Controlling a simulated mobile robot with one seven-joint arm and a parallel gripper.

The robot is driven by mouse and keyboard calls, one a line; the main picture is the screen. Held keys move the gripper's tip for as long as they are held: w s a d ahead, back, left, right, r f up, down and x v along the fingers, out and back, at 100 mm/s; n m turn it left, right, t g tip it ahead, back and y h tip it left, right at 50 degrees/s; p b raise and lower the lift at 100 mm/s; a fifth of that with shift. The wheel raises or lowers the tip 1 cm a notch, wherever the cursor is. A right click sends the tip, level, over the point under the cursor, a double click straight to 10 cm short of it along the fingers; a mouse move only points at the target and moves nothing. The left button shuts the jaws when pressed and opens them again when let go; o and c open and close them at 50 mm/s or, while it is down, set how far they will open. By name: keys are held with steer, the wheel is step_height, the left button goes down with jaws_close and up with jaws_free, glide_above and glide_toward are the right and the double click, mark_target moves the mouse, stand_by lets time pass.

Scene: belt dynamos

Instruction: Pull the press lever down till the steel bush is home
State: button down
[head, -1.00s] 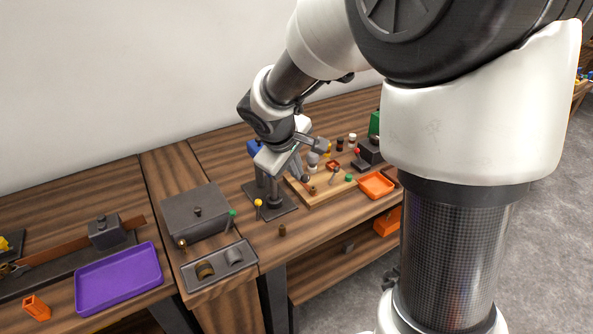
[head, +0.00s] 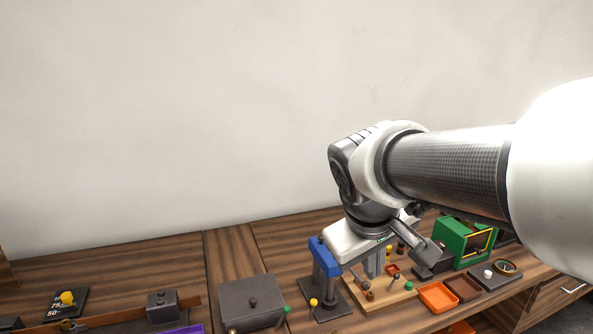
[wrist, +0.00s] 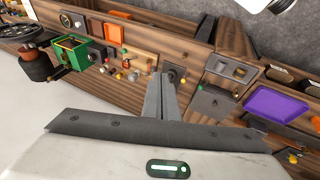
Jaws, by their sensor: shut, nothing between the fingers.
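The press (head: 323,258) has a blue head on a steel column and a dark base plate (head: 330,314). My gripper (head: 376,264) points down beside the press, above a wooden board. In the wrist view its fingers (wrist: 166,82) are together and empty, covering part of the press base (wrist: 176,73). I cannot make out the steel bush.
Right of the press is the wooden board (head: 390,301) with small pegs and knobs. Beyond are an orange tray (head: 438,297) and a green box (head: 464,243). A dark grey box (head: 252,300) stands on the left. A yellow ball (head: 313,302) is at the press front.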

steer(key=s+r+m+y+p, duration=0.1)
steer(key=s+m+y, duration=0.25)
steer(key=s, duration=0.75)
steer(key=n+g+b, duration=0.2)
steer(key=n+b, duration=0.1)
steer(key=b, duration=0.1)
glide_above(365, 284)
steer(key=s, duration=0.2)
steer(key=f, duration=0.2)
steer(key=shift+h, duration=0.35)
steer(key=x, duration=0.8)
steer(key=s+x, duration=0.1)
steer(key=x, duration=0.3)
steer(key=shift+f+b, duration=0.3)
steer(key=shift+b, duration=0.05)
steer(key=shift+d+f, duration=0.15)
steer(key=shift+f, duration=0.25)
